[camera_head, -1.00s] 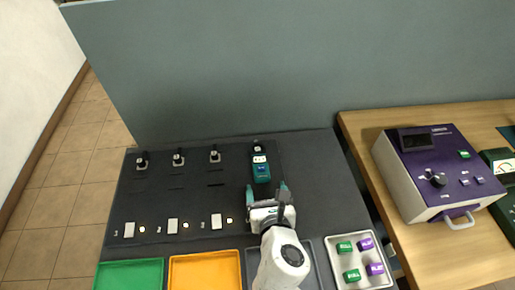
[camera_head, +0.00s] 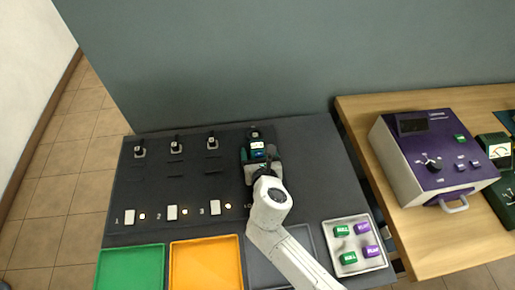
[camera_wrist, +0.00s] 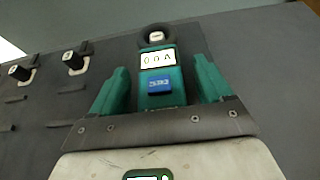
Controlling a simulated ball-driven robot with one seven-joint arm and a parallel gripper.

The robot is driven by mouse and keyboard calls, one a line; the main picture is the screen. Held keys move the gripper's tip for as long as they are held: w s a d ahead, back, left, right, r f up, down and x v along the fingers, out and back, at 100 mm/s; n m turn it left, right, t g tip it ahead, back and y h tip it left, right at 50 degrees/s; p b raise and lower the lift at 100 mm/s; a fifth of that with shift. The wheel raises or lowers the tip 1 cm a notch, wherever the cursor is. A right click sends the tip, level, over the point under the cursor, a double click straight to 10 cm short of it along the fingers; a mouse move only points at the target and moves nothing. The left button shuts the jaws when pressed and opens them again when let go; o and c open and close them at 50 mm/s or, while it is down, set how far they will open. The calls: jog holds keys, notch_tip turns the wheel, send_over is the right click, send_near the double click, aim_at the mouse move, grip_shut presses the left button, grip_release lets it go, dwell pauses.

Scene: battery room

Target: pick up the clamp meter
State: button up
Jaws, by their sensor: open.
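The clamp meter (camera_head: 257,147) is a teal device with a white display and a blue label, at the fourth station of the dark board. The wrist view shows it closer (camera_wrist: 158,80), its display reading about "00A" and its dark ring-shaped top around a pale post. My gripper (camera_head: 260,161) is over the meter's lower part in the head view. In the wrist view its two teal fingers (camera_wrist: 161,72) stand open, one on each side of the meter, with gaps visible. The meter's lower end is partly hidden by my gripper.
Several black-and-white posts (camera_head: 175,146) stand left of the meter. Green (camera_head: 131,246), orange (camera_head: 173,263) and grey (camera_head: 323,260) trays line the front. A metal tray (camera_head: 346,221) holds green and purple blocks. A purple instrument (camera_head: 433,160) sits on the wooden table (camera_head: 415,245).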

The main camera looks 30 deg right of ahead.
jog(key=shift+c, duration=0.2)
jog(key=shift+w, duration=0.1)
jog(key=c, duration=1.2)
